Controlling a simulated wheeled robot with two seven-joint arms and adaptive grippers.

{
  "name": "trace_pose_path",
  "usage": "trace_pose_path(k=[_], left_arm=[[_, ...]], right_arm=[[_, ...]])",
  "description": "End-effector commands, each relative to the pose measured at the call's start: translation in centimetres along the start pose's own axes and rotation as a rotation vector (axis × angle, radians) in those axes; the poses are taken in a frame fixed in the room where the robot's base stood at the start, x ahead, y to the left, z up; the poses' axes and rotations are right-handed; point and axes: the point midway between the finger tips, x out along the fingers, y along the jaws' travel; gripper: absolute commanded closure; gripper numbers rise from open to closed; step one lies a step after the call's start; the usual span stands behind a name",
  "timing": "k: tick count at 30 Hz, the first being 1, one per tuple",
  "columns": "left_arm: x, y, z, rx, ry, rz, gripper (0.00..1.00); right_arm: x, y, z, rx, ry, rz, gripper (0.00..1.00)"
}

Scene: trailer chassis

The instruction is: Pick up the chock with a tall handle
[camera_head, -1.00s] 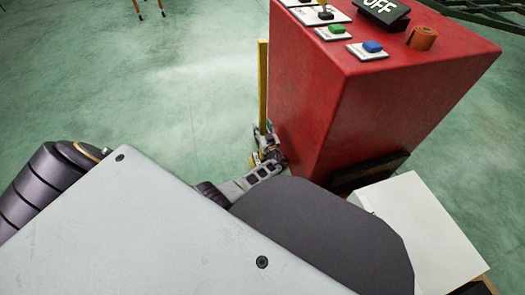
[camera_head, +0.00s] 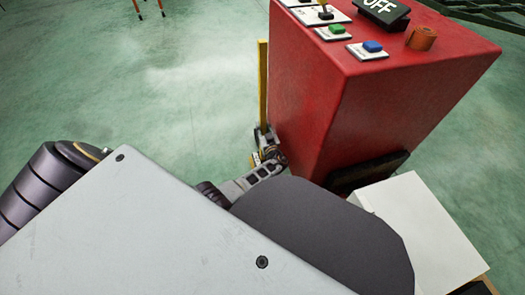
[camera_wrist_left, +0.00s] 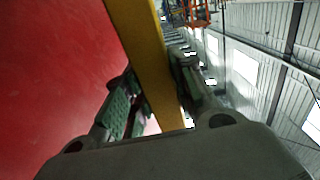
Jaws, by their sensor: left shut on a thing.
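The chock's tall yellow handle (camera_head: 262,85) stands upright beside the left face of the red control box in the head view. My left gripper (camera_head: 266,142) is at the lower part of the handle, close to the box. In the left wrist view the yellow handle (camera_wrist_left: 145,55) runs between the two fingers of my left gripper (camera_wrist_left: 158,100), which is shut on it. The chock's base is mostly hidden behind the gripper. My right gripper is not in view.
The red control box (camera_head: 330,110) stands right of the handle, with buttons and an OFF sign (camera_head: 380,8) on top. A white box (camera_head: 425,225) is at the lower right. Green floor (camera_head: 130,90) left of the handle is clear.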

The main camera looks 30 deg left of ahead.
Motion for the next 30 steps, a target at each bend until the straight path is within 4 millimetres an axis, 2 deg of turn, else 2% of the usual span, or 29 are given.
trace_pose_path(k=[17,23,30], left_arm=[[0.1,0.1,-1.1,-0.002,0.005,0.0,1.0],[0.1,0.0,-2.7,-0.003,0.004,0.0,1.0],[0.1,0.1,-5.4,-0.004,0.005,0.0,1.0]], right_arm=[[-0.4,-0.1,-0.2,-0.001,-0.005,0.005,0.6],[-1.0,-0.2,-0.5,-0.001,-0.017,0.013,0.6],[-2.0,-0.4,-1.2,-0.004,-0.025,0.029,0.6]])
